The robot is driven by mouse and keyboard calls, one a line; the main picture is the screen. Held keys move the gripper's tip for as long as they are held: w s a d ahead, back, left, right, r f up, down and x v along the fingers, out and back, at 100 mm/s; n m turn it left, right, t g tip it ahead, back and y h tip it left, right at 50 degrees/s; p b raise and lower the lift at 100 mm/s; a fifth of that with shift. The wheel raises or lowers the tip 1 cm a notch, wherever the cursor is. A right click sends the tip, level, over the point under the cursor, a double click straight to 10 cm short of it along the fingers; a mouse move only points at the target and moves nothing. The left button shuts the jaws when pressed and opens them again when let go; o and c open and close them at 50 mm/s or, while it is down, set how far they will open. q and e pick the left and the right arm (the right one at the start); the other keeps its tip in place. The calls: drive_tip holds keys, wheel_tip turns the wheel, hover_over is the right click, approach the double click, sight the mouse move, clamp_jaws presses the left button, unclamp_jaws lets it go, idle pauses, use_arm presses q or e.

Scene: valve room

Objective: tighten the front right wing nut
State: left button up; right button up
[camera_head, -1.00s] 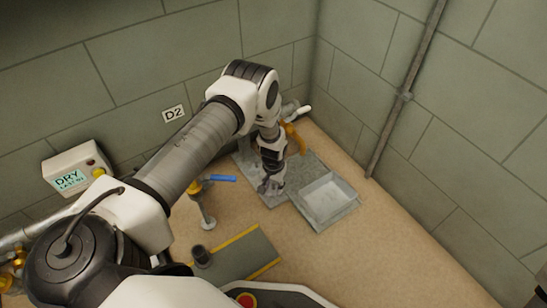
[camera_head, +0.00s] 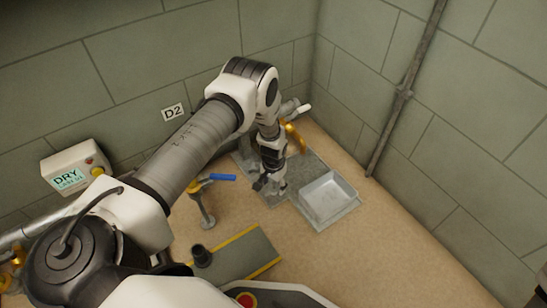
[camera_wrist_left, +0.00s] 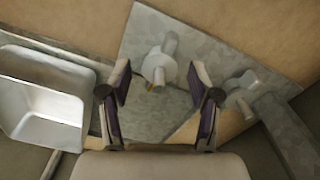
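A pale metal wing nut on a stud (camera_wrist_left: 160,66) stands on a grey metal plate (camera_wrist_left: 190,40) in the left wrist view. It lies between and just beyond the fingertips of my left gripper (camera_wrist_left: 160,82), which is open, with a gap to each finger. A second similar metal fitting (camera_wrist_left: 240,88) is to the right of the right finger. In the head view my left gripper (camera_head: 270,184) points down close over the grey plate (camera_head: 311,162), and the nut there is too small and covered to make out clearly.
A light grey tray (camera_head: 327,197) stands right beside the plate. A valve with a blue lever (camera_head: 222,178) stands to the left. A yellow-edged panel (camera_head: 247,258) lies nearer. Walls close in behind and at right; the floor (camera_head: 400,240) at right is clear.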

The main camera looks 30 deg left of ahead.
use_arm(q)
drive_tip(key=shift+r, duration=0.1)
wheel_tip(320, 180, up, 12)
idle(0.5)
